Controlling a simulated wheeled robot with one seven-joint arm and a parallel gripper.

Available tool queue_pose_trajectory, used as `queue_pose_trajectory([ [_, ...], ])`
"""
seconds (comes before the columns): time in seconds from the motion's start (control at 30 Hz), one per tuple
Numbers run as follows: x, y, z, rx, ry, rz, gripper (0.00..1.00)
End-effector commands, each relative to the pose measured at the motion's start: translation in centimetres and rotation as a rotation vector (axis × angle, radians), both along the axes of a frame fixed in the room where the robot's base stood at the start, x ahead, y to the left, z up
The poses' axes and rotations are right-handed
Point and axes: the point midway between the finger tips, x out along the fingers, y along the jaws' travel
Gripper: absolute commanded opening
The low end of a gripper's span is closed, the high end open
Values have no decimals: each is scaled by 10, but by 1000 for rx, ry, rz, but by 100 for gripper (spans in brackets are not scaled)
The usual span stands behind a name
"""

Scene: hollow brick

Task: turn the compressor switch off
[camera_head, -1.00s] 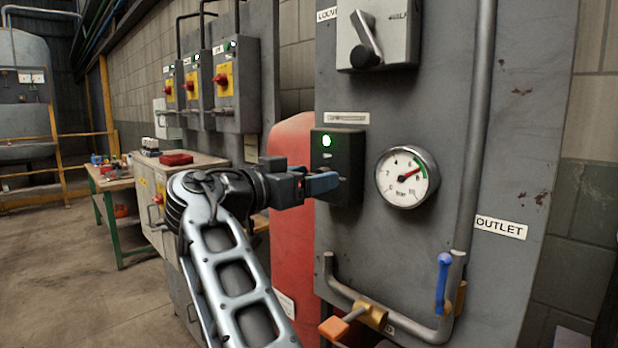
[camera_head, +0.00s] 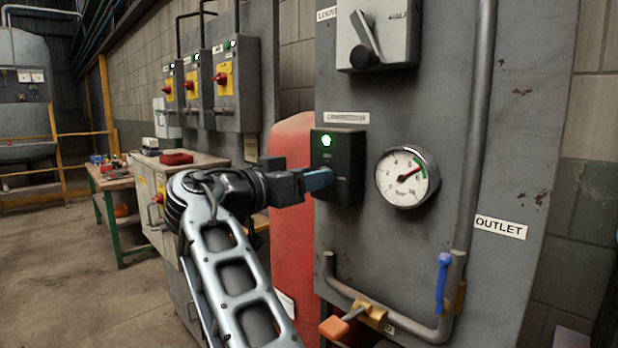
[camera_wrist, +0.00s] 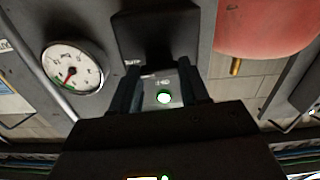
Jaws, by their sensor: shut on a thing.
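The compressor switch is a black box (camera_head: 347,150) on the grey panel, under a label, with a lit green lamp (camera_head: 326,141) near its top. My gripper (camera_head: 322,180) is at the front of the box, below the lamp, with its fingers reaching the box face. In the wrist view the two dark fingers (camera_wrist: 160,88) stand on either side of the box face, and the green lamp (camera_wrist: 164,98) glows between them. The gripper is shut on the switch's handle, which the fingers largely hide, so its angle cannot be told.
A pressure gauge (camera_head: 407,177) sits right of the switch box. A grey rotary switch (camera_head: 377,35) is above. Pipes with an orange-handled valve (camera_head: 334,327) and a blue-handled valve (camera_head: 442,283) are below. A red tank (camera_head: 291,220) stands behind at the left.

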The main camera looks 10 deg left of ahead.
Motion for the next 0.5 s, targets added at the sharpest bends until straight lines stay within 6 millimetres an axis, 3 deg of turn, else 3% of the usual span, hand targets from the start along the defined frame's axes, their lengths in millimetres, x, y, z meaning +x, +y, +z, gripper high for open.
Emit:
queue_pose_trajectory([
  [0.5, 1, 1, 2, -345, 269, 0, 15],
])
